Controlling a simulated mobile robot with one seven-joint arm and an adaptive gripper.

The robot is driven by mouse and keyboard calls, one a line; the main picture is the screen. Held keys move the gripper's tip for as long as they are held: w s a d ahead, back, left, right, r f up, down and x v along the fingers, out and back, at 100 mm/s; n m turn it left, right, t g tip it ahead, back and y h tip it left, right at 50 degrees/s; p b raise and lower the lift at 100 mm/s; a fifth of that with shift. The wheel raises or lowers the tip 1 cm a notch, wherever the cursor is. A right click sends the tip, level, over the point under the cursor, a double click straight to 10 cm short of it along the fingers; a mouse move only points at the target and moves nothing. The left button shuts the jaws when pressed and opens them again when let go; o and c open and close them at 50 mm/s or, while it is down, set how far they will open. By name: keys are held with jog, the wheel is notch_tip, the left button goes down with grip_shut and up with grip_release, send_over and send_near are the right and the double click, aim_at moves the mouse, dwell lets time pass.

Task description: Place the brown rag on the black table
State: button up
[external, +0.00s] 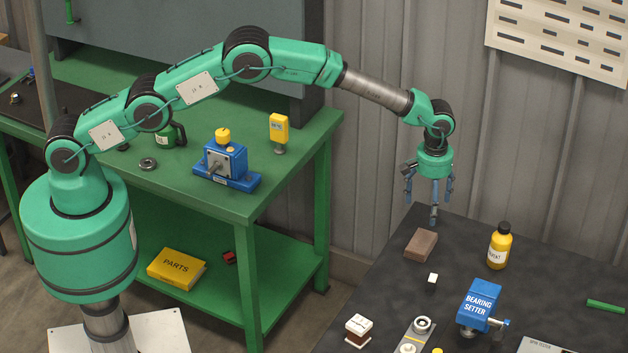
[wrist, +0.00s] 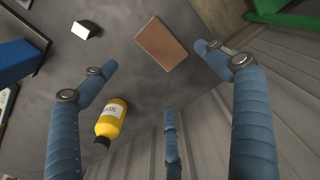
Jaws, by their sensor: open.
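The brown rag (external: 421,245) looks like a flat, brown rectangular block. It lies on the black table (external: 380,290) near its far left corner. In the wrist view the rag (wrist: 161,44) shows between the tips of two blue fingers, nearer the right one. My gripper (external: 431,203) hangs pointing down above the table, close to the rag and a little higher. Its three fingers are spread and nothing is between them. In the wrist view my gripper (wrist: 158,78) is also open and empty, with no finger seen touching the rag.
A yellow bottle (external: 499,248) stands right of the rag. A small white-topped block (external: 432,281) is in front of it. A blue bearing setter (external: 480,303) stands farther forward. A corrugated wall (external: 390,150) rises behind the table. The green workbench (external: 240,205) stands to the left.

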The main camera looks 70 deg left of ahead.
jog(key=s+a+r+m+t, duration=0.1)
jog(key=s+a+r, duration=0.2)
jog(key=r, duration=0.5)
jog(key=s+a+r, duration=0.2)
jog(key=s+r, duration=0.1)
jog(key=r, duration=0.5)
jog(key=s+a+r+m+t, duration=0.1)
jog(key=s+a+r, duration=0.2)
jog(key=r, duration=0.5)
jog(key=s+a+r+m, duration=0.1)
jog(key=s+a+r, duration=0.3)
jog(key=s+r, duration=0.35)
jog(key=s+a+r+m, duration=0.1)
jog(key=s+a+r, duration=0.3)
jog(key=s+r, duration=0.4)
jog(key=s+a+r+m+t, duration=0.1)
jog(key=s+a+r, duration=0.15)
jog(key=s, duration=0.85)
jog(key=s+a+r+m+t, duration=0.1)
jog(key=s+a+m, duration=0.15)
jog(key=s, duration=0.75)
jog(key=s+a+f, duration=0.1)
jog(key=s+f, duration=0.1)
jog(key=s, duration=0.7)
jog(key=s+a+f+m+t, duration=0.1)
jog(key=s+a+f, duration=0.1)
jog(key=s, duration=0.8)
jog(key=shift+f+t, duration=0.3)
jog(key=shift+f, duration=0.4)
jog(key=shift+a, duration=0.1)
